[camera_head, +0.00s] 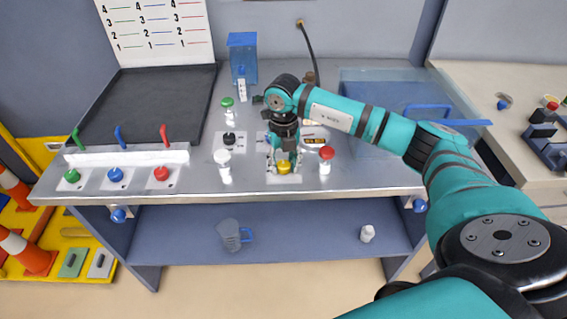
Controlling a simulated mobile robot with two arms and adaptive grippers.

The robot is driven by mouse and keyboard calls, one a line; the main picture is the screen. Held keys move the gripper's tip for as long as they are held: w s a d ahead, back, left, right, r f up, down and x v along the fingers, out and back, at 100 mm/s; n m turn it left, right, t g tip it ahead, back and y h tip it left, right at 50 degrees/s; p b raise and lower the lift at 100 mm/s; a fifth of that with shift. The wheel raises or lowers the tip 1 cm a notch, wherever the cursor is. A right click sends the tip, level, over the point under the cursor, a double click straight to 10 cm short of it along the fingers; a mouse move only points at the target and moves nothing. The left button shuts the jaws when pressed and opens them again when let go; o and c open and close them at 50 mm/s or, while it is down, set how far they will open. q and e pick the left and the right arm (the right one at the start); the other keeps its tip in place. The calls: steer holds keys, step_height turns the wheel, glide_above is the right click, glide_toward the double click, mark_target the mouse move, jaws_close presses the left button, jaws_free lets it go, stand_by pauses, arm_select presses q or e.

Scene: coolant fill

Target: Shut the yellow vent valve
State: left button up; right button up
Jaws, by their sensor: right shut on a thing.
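The yellow vent valve (284,168) stands on a small pale plate near the front edge of the workbench (350,178). My right gripper (284,158) reaches down over it from above and is shut on its yellow top. The gripper and wrist hide part of the valve and the plate behind it. I cannot tell from this view how far the valve is turned. My left gripper is not in view.
A red-capped fitting (326,158) stands close right of the valve. A white-capped fitting (223,163), a black knob (229,140) and a green-capped fitting (228,108) stand left. A clear tank (390,95) is behind right. A jug (230,235) sits on the lower shelf.

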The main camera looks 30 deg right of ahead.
mark_target(283, 164)
steer(key=shift+w+r+m, duration=0.1)
steer(key=shift+m, duration=0.3)
steer(key=o, duration=1.1)
steer(key=shift+o, duration=0.2)
step_height(283, 164, up, 12)
